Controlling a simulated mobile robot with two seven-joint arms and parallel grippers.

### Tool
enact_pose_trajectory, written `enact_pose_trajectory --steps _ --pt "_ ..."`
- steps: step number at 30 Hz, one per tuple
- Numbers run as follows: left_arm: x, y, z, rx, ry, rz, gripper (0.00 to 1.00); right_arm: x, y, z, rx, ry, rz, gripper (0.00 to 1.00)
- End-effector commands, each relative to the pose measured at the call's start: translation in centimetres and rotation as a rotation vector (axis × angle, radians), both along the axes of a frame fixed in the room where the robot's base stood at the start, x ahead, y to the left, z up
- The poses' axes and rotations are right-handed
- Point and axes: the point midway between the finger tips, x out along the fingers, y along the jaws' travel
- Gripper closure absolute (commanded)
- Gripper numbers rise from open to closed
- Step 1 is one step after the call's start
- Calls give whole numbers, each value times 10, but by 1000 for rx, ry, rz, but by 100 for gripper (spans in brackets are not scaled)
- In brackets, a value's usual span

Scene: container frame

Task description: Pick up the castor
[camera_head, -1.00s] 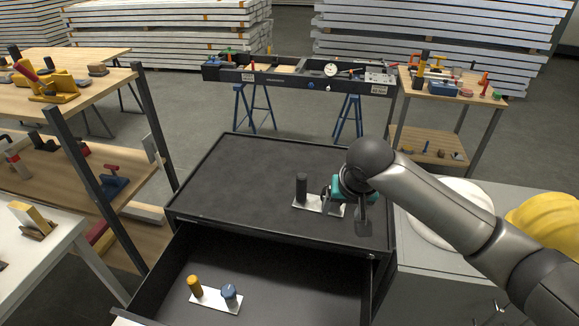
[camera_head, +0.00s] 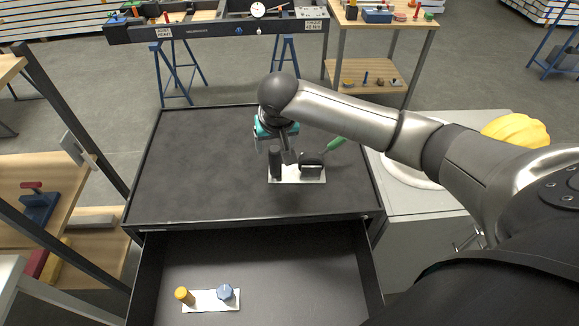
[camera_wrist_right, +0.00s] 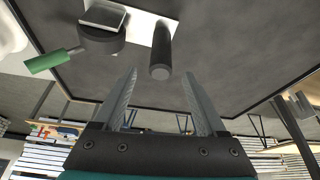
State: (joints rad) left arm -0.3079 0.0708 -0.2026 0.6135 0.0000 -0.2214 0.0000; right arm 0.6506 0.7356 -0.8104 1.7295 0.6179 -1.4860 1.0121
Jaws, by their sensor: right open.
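A dark, wheel-like piece that looks like the castor (camera_head: 312,168) sits on the right part of a white plate (camera_head: 297,180) on the black cabinet top. In the right wrist view the castor (camera_wrist_right: 101,38) is at the upper left, with a grey square part on it. An upright black cylinder (camera_head: 275,164) stands on the plate's left part. My right gripper (camera_head: 274,150) is open and empty, close to this cylinder. In the right wrist view the cylinder (camera_wrist_right: 161,50) appears between and beyond the fingertips (camera_wrist_right: 159,76). My left gripper is not in view.
A green handle (camera_head: 336,144) lies just behind the castor. The drawer (camera_head: 300,270) below stands open, holding a white plate (camera_head: 205,307) with a yellow and a blue piece. The cabinet top's left side (camera_head: 195,165) is clear. A yellow helmet (camera_head: 517,131) is at right.

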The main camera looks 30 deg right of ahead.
Motion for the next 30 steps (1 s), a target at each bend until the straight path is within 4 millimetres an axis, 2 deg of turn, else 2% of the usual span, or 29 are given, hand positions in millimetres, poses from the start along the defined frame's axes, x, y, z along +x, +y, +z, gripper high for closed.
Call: enact_pose_trajectory --steps 8,18,28,30 --pt "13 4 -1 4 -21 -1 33 7 -3 -16 -2 -1 1 26" --pt "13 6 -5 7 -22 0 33 22 -8 -52 -2 0 -1 26" --pt "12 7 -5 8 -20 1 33 25 -8 -57 -2 -3 2 26" --pt "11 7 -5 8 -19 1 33 25 -8 -57 -1 -2 2 31"
